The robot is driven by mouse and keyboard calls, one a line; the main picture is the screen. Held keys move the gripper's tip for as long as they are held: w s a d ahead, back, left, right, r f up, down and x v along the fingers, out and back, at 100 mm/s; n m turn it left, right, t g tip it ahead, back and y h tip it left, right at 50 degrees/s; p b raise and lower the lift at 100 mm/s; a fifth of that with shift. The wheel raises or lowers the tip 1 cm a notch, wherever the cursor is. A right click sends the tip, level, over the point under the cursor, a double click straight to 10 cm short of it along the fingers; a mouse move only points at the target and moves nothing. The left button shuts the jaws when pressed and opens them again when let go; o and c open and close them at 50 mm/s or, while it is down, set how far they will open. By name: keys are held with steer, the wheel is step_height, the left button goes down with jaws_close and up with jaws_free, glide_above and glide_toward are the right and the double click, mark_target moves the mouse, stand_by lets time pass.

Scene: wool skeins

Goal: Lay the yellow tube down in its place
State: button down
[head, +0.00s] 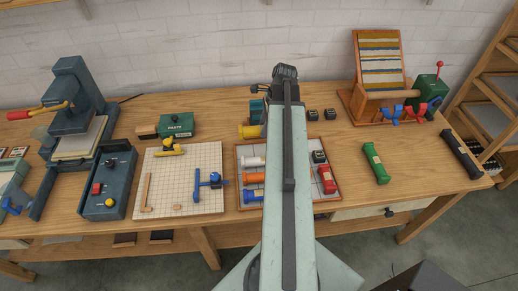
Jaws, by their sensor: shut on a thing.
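The yellow tube (249,132) shows its left end at the back edge of the shallow tray (238,200); my arm hides its right part. My gripper (258,121) shows only in part, left of my upper arm and just above the tube. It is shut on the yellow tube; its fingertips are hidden. In the tray, a white tube (253,161), an orange tube (254,179) and a blue tube (252,196) lie one before the other. I cannot tell how high the yellow tube is above the table or tray.
A pegboard (185,195) with yellow and blue pieces lies left of the tray. A green box (177,125) stands behind it. Small dark blocks (313,115) stand behind the tray. A green cylinder (375,163) lies on the right, with bare wood around it.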

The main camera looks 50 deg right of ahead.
steer(key=shift+w+a+r, duration=0.1)
steer(key=shift+w, duration=0.1)
step_height(320, 180, down, 10)
steer(key=b, duration=1)
steer(key=shift+s+f, duration=0.1)
steer(key=shift+f, duration=0.1)
steer(key=shift+r, duration=0.2)
steer(key=shift+f, duration=0.15)
steer(key=c, duration=0.9)
jaws_free()
steer(key=p+v, duration=1.1)
steer(key=v, duration=0.1)
steer(key=shift+r+p, duration=0.25)
steer(key=shift+p, duration=0.1)
steer(key=shift+f, duration=0.1)
